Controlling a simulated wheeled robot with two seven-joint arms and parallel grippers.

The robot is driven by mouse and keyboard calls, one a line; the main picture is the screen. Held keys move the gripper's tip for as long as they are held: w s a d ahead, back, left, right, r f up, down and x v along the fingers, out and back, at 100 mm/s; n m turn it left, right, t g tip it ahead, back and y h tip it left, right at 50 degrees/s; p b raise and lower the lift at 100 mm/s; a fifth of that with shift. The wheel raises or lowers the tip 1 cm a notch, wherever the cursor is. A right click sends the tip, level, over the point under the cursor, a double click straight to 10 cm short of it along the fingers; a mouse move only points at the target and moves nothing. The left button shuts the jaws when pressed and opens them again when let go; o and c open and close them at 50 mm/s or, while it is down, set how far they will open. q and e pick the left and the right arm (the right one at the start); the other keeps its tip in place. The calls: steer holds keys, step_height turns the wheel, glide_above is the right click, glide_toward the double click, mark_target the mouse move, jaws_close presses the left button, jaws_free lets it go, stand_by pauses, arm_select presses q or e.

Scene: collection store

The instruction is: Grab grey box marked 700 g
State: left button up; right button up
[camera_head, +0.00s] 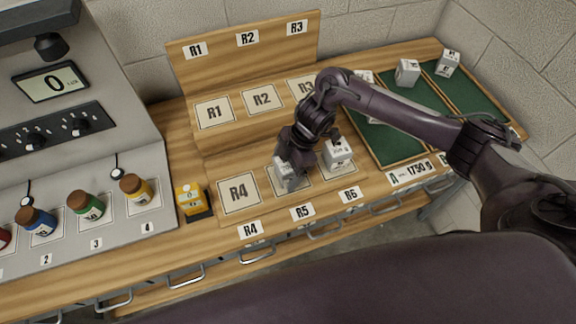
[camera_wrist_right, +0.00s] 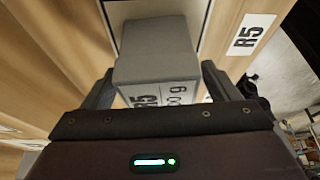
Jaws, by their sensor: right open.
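A grey box (camera_wrist_right: 158,55) fills the middle of the right wrist view, its label partly cut off and showing "R5" and part of a weight ending in "g". In the head view this grey box (camera_head: 287,173) stands on the R5 square, partly covered by my gripper. My right gripper (camera_wrist_right: 158,85) is open, with one finger on each side of the box; I cannot tell if they touch it. Another light box (camera_head: 338,155) with a label stands at R6, just right of the gripper. Its weight marking is too small to read. My left gripper is not in view.
The R4 square (camera_head: 239,191) is empty. A yellow box (camera_head: 190,199) stands on a dark base left of it. Green trays (camera_head: 393,143) lie at right, with light boxes (camera_head: 407,72) at their far end. A scale display (camera_head: 52,82) and several capped bottles (camera_head: 86,206) are at left.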

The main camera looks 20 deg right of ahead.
steer(key=c, duration=1.1)
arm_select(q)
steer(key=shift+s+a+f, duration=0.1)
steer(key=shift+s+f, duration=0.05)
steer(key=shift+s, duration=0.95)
arm_select(e)
steer(key=shift+c, duration=0.2)
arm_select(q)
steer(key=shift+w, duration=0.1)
arm_select(e)
steer(key=shift+r, duration=0.15)
